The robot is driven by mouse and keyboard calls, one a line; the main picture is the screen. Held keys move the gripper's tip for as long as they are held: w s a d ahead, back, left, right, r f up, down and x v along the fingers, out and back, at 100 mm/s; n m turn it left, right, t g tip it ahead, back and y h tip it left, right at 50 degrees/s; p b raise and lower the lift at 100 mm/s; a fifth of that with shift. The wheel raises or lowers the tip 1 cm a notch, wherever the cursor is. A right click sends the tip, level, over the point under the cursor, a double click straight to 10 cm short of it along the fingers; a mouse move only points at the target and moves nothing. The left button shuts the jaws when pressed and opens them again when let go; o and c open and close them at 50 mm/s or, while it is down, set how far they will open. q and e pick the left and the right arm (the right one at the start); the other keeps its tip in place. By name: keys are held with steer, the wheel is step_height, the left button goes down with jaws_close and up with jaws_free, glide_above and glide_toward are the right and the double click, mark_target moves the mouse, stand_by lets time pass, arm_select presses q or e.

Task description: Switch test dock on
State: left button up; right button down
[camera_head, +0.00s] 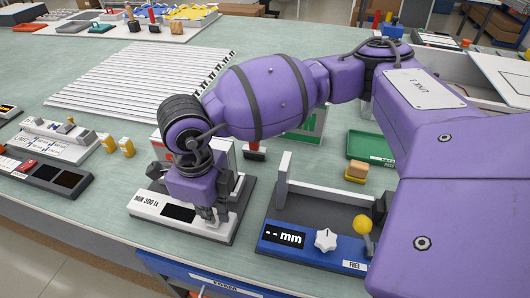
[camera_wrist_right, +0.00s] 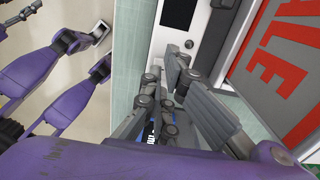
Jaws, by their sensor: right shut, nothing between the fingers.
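A low white device on a dark base, its label reading roughly "MUR 200 EK" (camera_head: 148,204), stands near the table's front edge; it may be the test dock. Its small display is dark. My right gripper (camera_head: 208,213) points down over its right part, shut and empty. Whether the fingertips touch it is unclear. In the right wrist view the grey fingers (camera_wrist_right: 190,88) hang beside a white panel with a black window (camera_wrist_right: 180,14). Any switch under the fingers is hidden. At that view's left edge, a grey jointed end (camera_wrist_right: 22,14) on purple links may be my left gripper.
To the right stands a gauge with a "-- mm" display (camera_head: 283,238), white knob (camera_head: 325,240) and yellow-topped lever (camera_head: 362,224). A panel with red lettering (camera_wrist_right: 275,75) stands close beside the gripper.

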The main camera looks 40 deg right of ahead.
arm_select(q)
steer(key=shift+s+f+b, duration=0.35)
steer(key=shift+s+f, duration=0.05)
steer(key=shift+f, duration=0.15)
arm_select(e)
steer(key=shift+s+f, duration=0.15)
steer(key=shift+f, duration=0.8)
arm_select(q)
steer(key=shift+r, duration=0.15)
arm_select(e)
steer(key=shift+r, duration=0.15)
steer(key=shift+r+p, duration=0.8)
steer(key=shift+r, duration=0.6)
steer(key=shift+r+p, duration=1.05)
steer(key=shift+r, duration=1.05)
arm_select(q)
steer(key=w+r, duration=0.4)
steer(key=r, duration=0.1)
steer(key=shift+r+t, duration=0.2)
steer(key=shift+t, duration=0.2)
